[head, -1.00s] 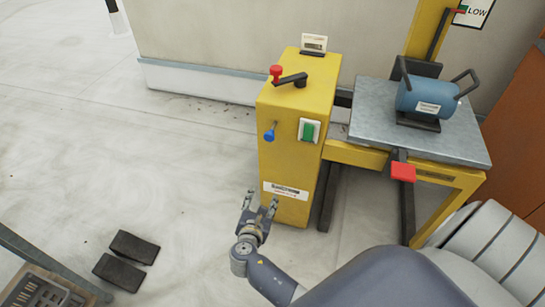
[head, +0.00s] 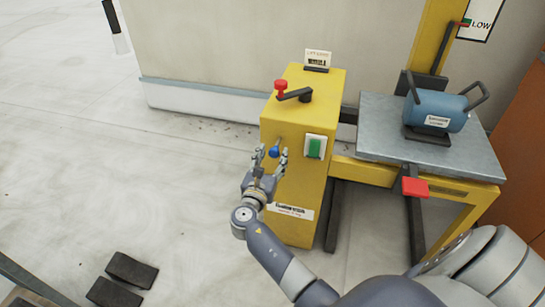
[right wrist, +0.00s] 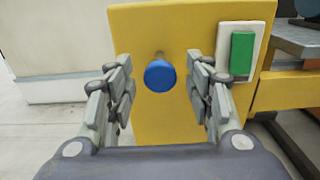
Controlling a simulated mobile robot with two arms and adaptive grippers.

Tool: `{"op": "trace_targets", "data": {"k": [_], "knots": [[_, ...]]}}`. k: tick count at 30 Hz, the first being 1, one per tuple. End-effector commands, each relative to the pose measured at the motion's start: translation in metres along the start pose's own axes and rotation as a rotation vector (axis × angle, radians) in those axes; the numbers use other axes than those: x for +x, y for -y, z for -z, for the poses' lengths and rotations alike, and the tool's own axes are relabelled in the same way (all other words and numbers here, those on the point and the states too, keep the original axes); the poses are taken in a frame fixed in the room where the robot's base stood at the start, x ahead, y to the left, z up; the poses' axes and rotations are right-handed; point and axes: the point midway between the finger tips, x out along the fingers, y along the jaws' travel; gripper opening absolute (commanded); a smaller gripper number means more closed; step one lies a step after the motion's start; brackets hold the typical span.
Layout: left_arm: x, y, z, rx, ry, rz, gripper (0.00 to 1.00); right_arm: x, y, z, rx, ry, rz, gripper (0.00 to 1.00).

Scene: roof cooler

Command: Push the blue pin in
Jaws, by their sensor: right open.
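The blue pin (head: 274,152) sticks out on a short stem from the front face of the yellow cabinet (head: 287,183). My right gripper (head: 271,151) is open and empty, in front of the cabinet face at about the pin's height. In the right wrist view the pin's round blue head (right wrist: 160,75) sits between the two open fingers (right wrist: 160,85), a little above centre. No finger appears to touch it. How far the fingertips are from the face is hard to tell. My left gripper is not in view.
A green switch (head: 314,148) on a white plate sits right of the pin. A red knob (head: 281,87) and a black lever (head: 296,95) are on the cabinet top. A metal lift table (head: 380,140) carries a blue motor (head: 436,112).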

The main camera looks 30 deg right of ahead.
Motion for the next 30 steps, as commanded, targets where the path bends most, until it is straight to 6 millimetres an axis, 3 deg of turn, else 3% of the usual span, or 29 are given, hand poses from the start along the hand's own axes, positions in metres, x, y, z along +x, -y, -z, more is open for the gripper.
{"op": "trace_targets", "data": {"k": [11, 15, 18, 23, 30], "knots": [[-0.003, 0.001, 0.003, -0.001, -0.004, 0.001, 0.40, 0.007, 0.000, 0.000, 0.001, 0.000, 0.000, 0.48], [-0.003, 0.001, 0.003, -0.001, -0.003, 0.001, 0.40, 0.007, 0.000, 0.000, 0.001, 0.000, 0.000, 0.17], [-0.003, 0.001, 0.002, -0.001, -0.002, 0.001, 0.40, 0.006, 0.000, 0.000, 0.001, 0.000, 0.000, 0.00], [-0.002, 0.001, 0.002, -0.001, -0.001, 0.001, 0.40, 0.011, 0.000, 0.000, 0.000, 0.000, 0.000, 0.00], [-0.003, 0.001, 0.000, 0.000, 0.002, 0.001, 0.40, 0.044, 0.000, -0.001, 0.000, 0.001, -0.001, 0.00]]}}
